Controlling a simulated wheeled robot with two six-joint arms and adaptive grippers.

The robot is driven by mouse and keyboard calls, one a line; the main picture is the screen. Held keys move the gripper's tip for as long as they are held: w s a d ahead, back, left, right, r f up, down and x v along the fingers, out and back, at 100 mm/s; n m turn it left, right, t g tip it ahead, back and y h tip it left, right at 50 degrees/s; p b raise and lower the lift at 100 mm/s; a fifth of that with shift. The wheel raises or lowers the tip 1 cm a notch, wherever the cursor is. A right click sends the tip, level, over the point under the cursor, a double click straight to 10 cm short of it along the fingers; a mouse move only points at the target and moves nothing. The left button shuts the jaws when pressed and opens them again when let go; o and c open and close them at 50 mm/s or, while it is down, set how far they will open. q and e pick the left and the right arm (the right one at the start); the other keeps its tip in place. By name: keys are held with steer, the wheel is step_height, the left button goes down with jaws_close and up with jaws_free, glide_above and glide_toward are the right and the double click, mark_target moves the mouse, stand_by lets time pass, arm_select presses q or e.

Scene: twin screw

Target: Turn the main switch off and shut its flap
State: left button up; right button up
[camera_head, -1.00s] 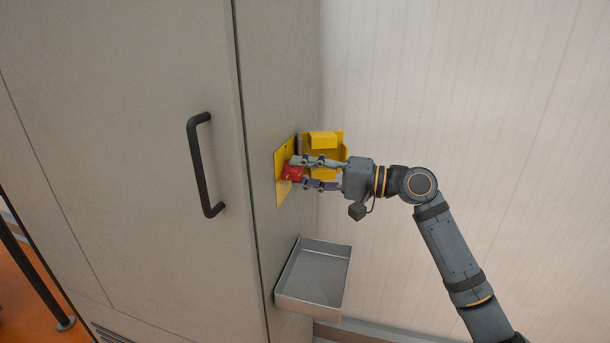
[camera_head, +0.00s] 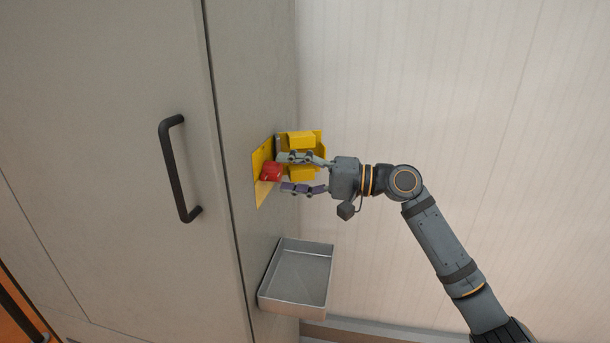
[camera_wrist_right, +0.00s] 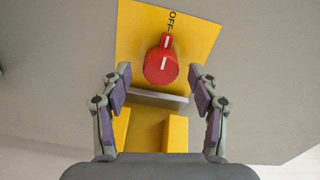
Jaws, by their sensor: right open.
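The main switch is a red knob (camera_head: 271,171) on a yellow plate (camera_head: 262,194) on the cabinet's side. In the right wrist view the knob (camera_wrist_right: 161,66) has its white mark pointing up towards the word OFF on the plate (camera_wrist_right: 200,35). The yellow flap (camera_head: 302,139) stands open, out from the cabinet; part of it is hidden behind my right gripper's fingers. It also shows below the knob in the right wrist view (camera_wrist_right: 176,133). My right gripper (camera_head: 281,173) is open and empty, its fingers spread apart around the knob's front without gripping it. My left gripper is out of view.
A grey cabinet door with a black handle (camera_head: 174,170) fills the left. An open metal tray (camera_head: 296,305) sticks out from the cabinet's side below the switch. The space right of the cabinet, before the pale wall (camera_head: 450,80), is free apart from my arm.

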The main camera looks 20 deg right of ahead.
steer(key=shift+v, duration=3)
